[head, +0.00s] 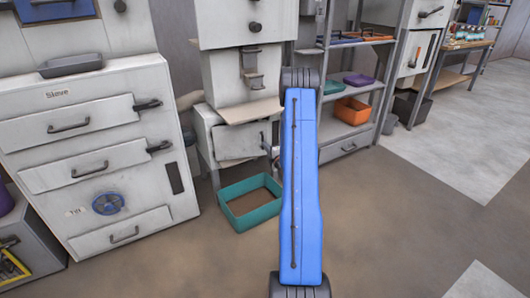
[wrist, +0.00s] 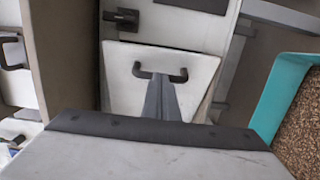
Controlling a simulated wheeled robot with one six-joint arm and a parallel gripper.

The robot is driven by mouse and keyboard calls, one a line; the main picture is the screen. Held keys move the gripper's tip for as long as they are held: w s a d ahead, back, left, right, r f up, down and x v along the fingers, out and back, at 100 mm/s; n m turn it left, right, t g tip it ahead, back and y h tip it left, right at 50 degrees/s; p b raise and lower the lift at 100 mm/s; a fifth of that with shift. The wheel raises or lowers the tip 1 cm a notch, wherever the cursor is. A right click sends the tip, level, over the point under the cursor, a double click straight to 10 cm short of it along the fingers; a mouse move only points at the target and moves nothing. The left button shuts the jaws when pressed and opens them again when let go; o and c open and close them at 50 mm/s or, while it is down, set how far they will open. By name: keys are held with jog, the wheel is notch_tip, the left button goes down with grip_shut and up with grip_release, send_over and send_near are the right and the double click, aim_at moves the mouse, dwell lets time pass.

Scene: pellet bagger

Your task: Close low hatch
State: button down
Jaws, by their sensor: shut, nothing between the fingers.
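The low hatch (head: 240,142) is a pale panel low on the pellet bagger, left of my blue arm in the head view. It looks tilted out of line with its housing, so it appears partly open. In the wrist view the low hatch (wrist: 122,72) faces me, with a dark bar handle (wrist: 182,76) near its top. My gripper (wrist: 158,80) is shut and empty, its tips overlapping the middle of the handle in the picture. I cannot tell whether they touch it. In the head view my gripper is hidden behind my arm.
A teal bin (head: 234,219) of brown pellets stands on the floor before the hatch; it shows close at right in the wrist view (wrist: 277,92). A drawer cabinet (head: 90,150) stands at left, a shelf rack (head: 352,95) at right. The front floor is clear.

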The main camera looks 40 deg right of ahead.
aim_at(265, 139)
jog(key=w+d+y, duration=0.1)
jog(key=w, duration=0.1)
jog(key=w+d+n+y, duration=0.1)
jog(key=w+d, duration=0.1)
jog(key=w+d+n+y, duration=0.1)
jog(key=w, duration=0.1)
jog(key=shift+d+t, duration=0.35)
jog(key=shift+t, duration=0.05)
jog(key=shift+w+d, duration=0.4)
jog(key=shift+w, duration=0.05)
jog(key=shift+w+d+r, duration=0.15)
jog(key=shift+w, duration=0.1)
jog(key=shift+w+r, duration=0.1)
